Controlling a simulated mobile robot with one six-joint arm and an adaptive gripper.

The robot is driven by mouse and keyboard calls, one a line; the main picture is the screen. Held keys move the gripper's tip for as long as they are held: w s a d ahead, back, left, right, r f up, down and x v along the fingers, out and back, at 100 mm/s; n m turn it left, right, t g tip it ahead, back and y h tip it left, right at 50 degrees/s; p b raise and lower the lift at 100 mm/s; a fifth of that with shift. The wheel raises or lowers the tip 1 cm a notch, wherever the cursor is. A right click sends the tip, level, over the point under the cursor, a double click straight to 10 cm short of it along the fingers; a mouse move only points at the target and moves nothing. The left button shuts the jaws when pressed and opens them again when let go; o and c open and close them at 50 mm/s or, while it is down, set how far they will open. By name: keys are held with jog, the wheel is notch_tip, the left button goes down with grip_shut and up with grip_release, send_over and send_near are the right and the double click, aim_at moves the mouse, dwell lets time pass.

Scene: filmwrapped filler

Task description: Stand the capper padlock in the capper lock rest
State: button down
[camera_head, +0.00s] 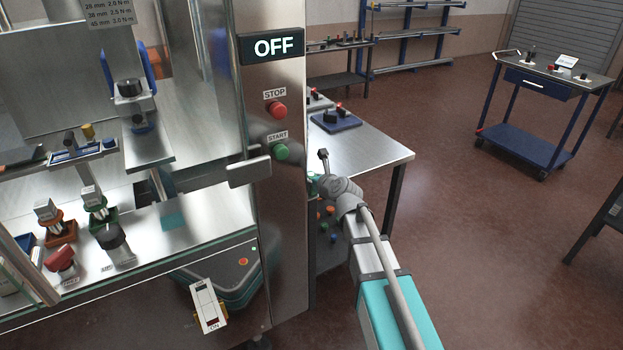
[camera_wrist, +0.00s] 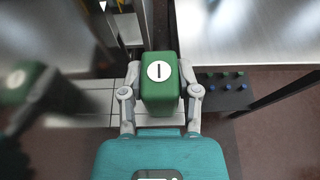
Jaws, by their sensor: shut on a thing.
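My gripper (camera_wrist: 160,92) is shut on a green block with a white disc marked with a single bar (camera_wrist: 160,72), which I take to be the capper padlock. One finger lies on each side of it. No shackle shows in the wrist view. In the head view my gripper (camera_head: 330,184) is just right of the steel control column, below the START button, and mostly hides the green block. I cannot tell for certain which fixture is the capper lock rest.
The steel column (camera_head: 283,220) carries an OFF display (camera_head: 273,46), a red STOP button (camera_head: 276,109) and a green START button (camera_head: 281,151). A steel table (camera_head: 375,150) stands behind my gripper. A blue trolley (camera_head: 540,90) is at far right. Open floor lies between.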

jog(key=shift+c, duration=1.3)
grip_release()
jog(key=shift+f, duration=0.1)
jog(key=shift+r, duration=0.2)
notch_tip(320, 180, up, 10)
jog(key=p, duration=1)
